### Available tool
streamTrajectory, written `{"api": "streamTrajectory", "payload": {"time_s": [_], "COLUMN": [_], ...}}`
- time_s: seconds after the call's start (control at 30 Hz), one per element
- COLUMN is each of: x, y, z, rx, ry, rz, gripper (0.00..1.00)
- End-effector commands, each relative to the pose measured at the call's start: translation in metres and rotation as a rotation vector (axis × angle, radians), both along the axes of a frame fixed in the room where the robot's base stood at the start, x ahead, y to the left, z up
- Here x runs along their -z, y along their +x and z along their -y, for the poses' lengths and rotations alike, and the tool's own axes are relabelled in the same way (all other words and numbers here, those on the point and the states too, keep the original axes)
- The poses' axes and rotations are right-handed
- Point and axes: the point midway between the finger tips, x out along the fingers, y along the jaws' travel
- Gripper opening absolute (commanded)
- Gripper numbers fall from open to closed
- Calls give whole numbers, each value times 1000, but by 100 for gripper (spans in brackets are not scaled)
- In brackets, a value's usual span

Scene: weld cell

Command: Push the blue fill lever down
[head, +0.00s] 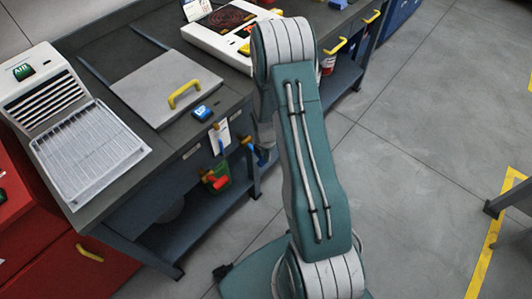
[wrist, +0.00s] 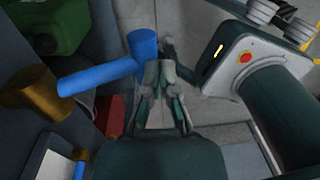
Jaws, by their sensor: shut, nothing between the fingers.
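A blue lever (wrist: 97,77) shows large in the wrist view, with a brass hub (wrist: 38,98) at its left and a thick blue end grip (wrist: 143,46) at its right. My gripper (wrist: 160,72) is shut and empty, its fingertips just right of the blue end grip. I cannot tell if they touch. In the head view my gripper (head: 265,152) hangs at the front of the bench, beside a small brass and blue fitting (head: 247,140). A second blue handle (wrist: 78,170) with a small brass hub shows at the lower left of the wrist view.
A green container with a red part (head: 216,180) is under the bench front. Open floor (head: 420,130) lies to the right.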

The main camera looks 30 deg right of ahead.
Motion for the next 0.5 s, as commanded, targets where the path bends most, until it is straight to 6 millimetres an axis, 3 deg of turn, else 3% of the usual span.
{"api": "streamTrajectory", "payload": {"time_s": [0.5], "x": [19], "y": [2], "z": [-1], "rx": [-1], "ry": [-1], "rz": [0], "gripper": [0]}}
